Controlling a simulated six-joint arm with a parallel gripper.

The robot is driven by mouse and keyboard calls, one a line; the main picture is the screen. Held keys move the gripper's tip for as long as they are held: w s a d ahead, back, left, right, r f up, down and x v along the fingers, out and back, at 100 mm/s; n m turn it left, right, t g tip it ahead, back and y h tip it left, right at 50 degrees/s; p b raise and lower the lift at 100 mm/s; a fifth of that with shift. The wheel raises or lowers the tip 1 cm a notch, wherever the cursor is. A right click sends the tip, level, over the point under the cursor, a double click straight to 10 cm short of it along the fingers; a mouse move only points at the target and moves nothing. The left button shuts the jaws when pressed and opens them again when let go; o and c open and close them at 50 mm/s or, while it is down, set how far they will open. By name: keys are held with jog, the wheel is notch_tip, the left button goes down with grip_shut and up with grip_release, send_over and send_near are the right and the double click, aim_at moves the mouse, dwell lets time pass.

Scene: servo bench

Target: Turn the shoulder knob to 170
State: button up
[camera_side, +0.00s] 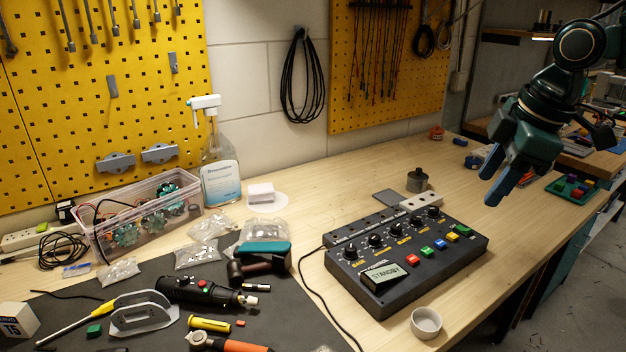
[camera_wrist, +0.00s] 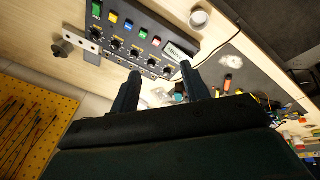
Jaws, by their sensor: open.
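A dark control box (camera_side: 405,262) stands on the wooden bench, with a row of black knobs, yellow labels, coloured buttons and a display (camera_side: 383,276) reading STANDBY. One knob (camera_side: 376,241) is near the display end and another (camera_side: 433,212) at the far end. The box (camera_wrist: 150,22) also shows in the wrist view, upside down. My gripper (camera_side: 493,177) is open and empty, raised above and right of the box, touching nothing. Its two fingers (camera_wrist: 160,70) show apart in the wrist view.
A white cup (camera_side: 426,322) stands by the box's near corner. A grey round part (camera_side: 417,181) and a pale block (camera_side: 420,201) sit behind it. A black cable runs along its left side. Tools lie on a dark mat (camera_side: 290,318) at left.

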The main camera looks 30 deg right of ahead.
jog(key=w+a+f+n+g, duration=0.2)
jog(key=w+n, duration=0.6)
jog(key=w, duration=0.3)
jog(key=n+g, duration=0.2)
jog(key=n, duration=0.4)
send_over(375, 236)
notch_tip(375, 236, down, 5)
jog(key=shift+a+r, duration=0.1)
jog(key=shift+r, duration=0.05)
notch_tip(375, 236, down, 14)
jog(key=shift+r, duration=0.1)
jog(key=c, duration=1)
